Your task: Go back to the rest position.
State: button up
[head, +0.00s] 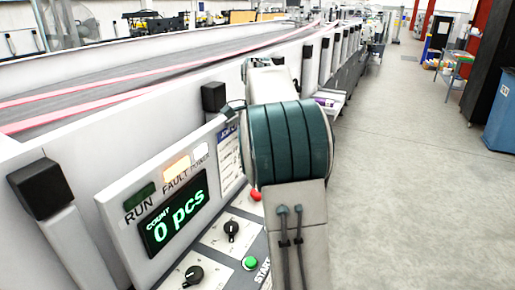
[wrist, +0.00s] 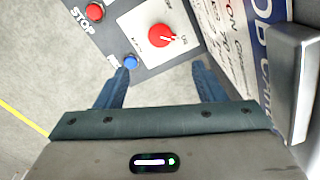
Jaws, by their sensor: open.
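My gripper (wrist: 163,82) shows in the wrist view with its two blue fingers spread wide and nothing between them. Beyond the fingertips is a grey control panel (wrist: 188,12) with a red rotary knob (wrist: 160,36) on a white plate. A blue button (wrist: 131,62) lies close to the left fingertip; I cannot tell whether they touch. A red button marked STOP (wrist: 95,12) is at the upper left. In the head view my arm's teal and grey links cover part of the panel, and the gripper itself is hidden behind them.
The head view shows the machine's display (head: 174,216) reading 0 pcs, an amber FAULT lamp (head: 177,167), black knobs (head: 231,229) and a green button (head: 249,263). The long folder gluer runs back with pink belts (head: 120,87). Open floor (head: 415,180) lies to the right, with a blue bin (head: 500,115) beyond.

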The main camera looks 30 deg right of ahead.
dwell(0.3)
jog(key=s+a+f+n+t, duration=0.1)
jog(key=s+a+f+n, duration=0.2)
jog(key=s+a+n, duration=0.2)
jog(key=s+a+f+n+t, duration=0.1)
jog(key=s+a+f+n, duration=0.2)
jog(key=s, duration=0.9)
jog(key=s+a+f+n+t, duration=0.1)
jog(key=s+a+f+n, duration=0.2)
jog(key=s+a+n, duration=0.4)
jog(key=shift+s+a+f, duration=0.1)
jog(key=shift+s+f, duration=0.05)
jog(key=shift+s, duration=1)
